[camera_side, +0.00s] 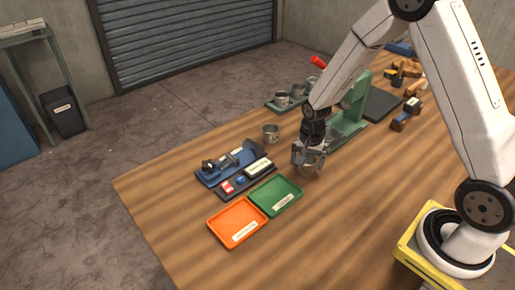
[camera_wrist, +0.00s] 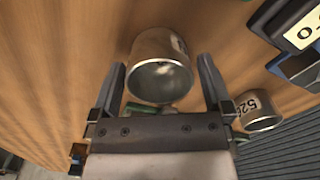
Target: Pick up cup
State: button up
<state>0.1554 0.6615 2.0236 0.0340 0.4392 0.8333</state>
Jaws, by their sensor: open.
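A metal cup (camera_wrist: 160,50) with a dark-lettered label on its side sits between the two fingers of my gripper (camera_wrist: 160,64) in the wrist view, its open mouth toward the camera. The fingers are open, one on each side, with a visible gap to the cup. In the side view my gripper (camera_side: 308,155) is low over the wooden table, and the cup shows only partly at its fingers. A second metal cup (camera_side: 270,133) stands on the table to the left of the gripper; a labelled cup (camera_wrist: 262,112) shows at the right of the wrist view.
A green tray (camera_side: 276,196) and an orange tray (camera_side: 237,222) lie in front. A blue fixture (camera_side: 228,165) and a dark case (camera_side: 246,180) are to the left. A green press (camera_side: 350,115) stands close behind my gripper. More cups (camera_side: 283,98) sit on a rear tray.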

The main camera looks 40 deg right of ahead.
dwell(0.4)
jog(key=c, duration=1.2)
jog(key=shift+r, duration=0.2)
jog(key=shift+r, duration=0.85)
jog(key=s+a+r, duration=0.1)
jog(key=s+r, duration=1)
jog(key=s, duration=0.3)
jog(key=shift+a, duration=0.3)
